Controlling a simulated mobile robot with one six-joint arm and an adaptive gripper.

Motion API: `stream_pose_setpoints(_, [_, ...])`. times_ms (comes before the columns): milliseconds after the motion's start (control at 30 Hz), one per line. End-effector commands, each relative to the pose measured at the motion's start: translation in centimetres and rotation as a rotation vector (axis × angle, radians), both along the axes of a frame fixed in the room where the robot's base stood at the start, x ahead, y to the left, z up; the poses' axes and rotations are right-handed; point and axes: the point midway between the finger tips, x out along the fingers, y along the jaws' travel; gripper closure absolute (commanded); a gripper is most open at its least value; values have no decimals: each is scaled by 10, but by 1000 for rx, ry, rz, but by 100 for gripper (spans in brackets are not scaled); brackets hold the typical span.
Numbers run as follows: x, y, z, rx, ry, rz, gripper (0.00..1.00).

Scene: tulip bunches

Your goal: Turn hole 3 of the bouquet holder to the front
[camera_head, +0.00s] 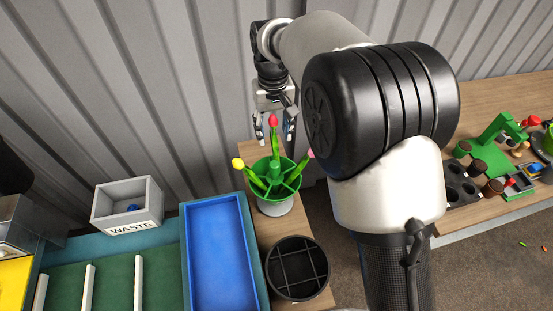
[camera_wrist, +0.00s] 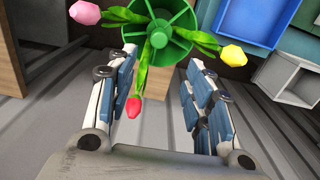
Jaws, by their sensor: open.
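The bouquet holder (camera_head: 276,187) is a green sectioned ring on a pale round base, standing on a wooden table. It holds a yellow tulip (camera_head: 238,163) at its left, a red tulip (camera_head: 273,120) at the back, and a pink tulip at its right, partly hidden by my arm. In the wrist view the green holder (camera_wrist: 160,30) is at the top, with the red tulip (camera_wrist: 134,107) pointing down between the fingers. My gripper (camera_head: 275,128) is open and empty, behind and above the holder. I cannot read any hole numbers.
A blue tray (camera_head: 243,285) and a grey waste bin (camera_head: 128,205) stand to the left. A black divided round pot (camera_head: 299,268) stands in front of the holder. A second table at the right carries a green stand (camera_head: 492,140). A corrugated wall is close behind.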

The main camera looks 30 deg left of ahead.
Motion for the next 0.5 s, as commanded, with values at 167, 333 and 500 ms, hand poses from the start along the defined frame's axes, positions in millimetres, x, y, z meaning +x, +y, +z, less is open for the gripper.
stream_pose_setpoints(167, [-1,-2,-40,-4,5,-1,53])
stream_pose_setpoints(333, [-1,-2,-78,-3,3,-1,53])
stream_pose_setpoints(500, [0,-2,-114,-3,3,-1,53])
